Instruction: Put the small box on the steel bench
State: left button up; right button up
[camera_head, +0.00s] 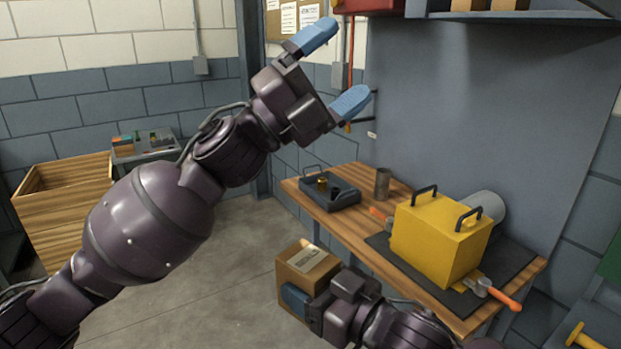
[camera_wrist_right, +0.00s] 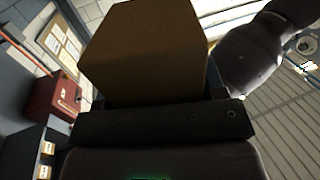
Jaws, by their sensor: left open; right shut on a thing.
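The small box is a brown cardboard box (camera_head: 308,266) with a pale label on top, low in front of the wood-topped workbench (camera_head: 345,225) in the head view. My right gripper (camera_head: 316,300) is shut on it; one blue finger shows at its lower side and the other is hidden. The box (camera_wrist_right: 150,50) also fills the upper middle of the right wrist view. My left gripper (camera_head: 333,70) is open and empty, raised high with its blue fingers spread. A grey-topped table (camera_head: 160,153) stands at the back left; I cannot tell whether it is the steel bench.
The workbench holds a yellow casing (camera_head: 437,240) on a dark mat, a dark tray (camera_head: 330,196), a metal cup (camera_head: 382,183) and an orange-handled tool (camera_head: 495,293). A wooden crate (camera_head: 65,215) stands at the left. Bare floor (camera_head: 235,260) lies between crate and workbench.

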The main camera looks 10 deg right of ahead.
pick_arm(q)
jog(key=s+d+r+m+g+y, duration=0.3)
jog(key=s+d+m+g+y, duration=0.25)
jog(key=s+m+g, duration=0.5)
jog(key=m+t+y, duration=0.8)
jog(key=m+y, duration=0.8)
jog(key=y, duration=0.4)
send_over(310, 258)
notch_tip(310, 258, down, 16)
jog(key=shift+h, duration=0.25)
jog(key=shift+f, duration=5.8)
